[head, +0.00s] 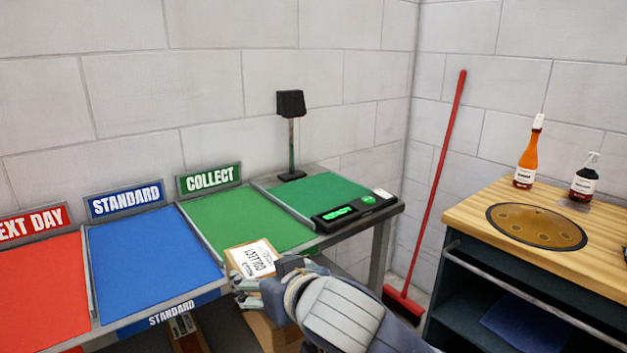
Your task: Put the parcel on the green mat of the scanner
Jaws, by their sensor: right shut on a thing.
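The parcel (253,258) is a small tan box with a white label that reads COLLECT. My right gripper (262,284) is shut on it, near the front edge of the green COLLECT area. My gripper and arm hide part of the parcel. I cannot tell whether the parcel touches the table. The scanner's green mat (318,191) is bare and lies beyond the parcel, to its right. The scanner has a black panel with a lit green display (338,212) at its front and a black head on a post (291,104) behind. My left gripper is not in view.
Left of the scanner lie the green COLLECT area (235,215), the blue STANDARD area (150,258) and the red NEXT DAY area (40,290), all bare where visible. A red broom (440,170) leans in the corner. A wooden-topped bench (470,210) with two bottles stands right.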

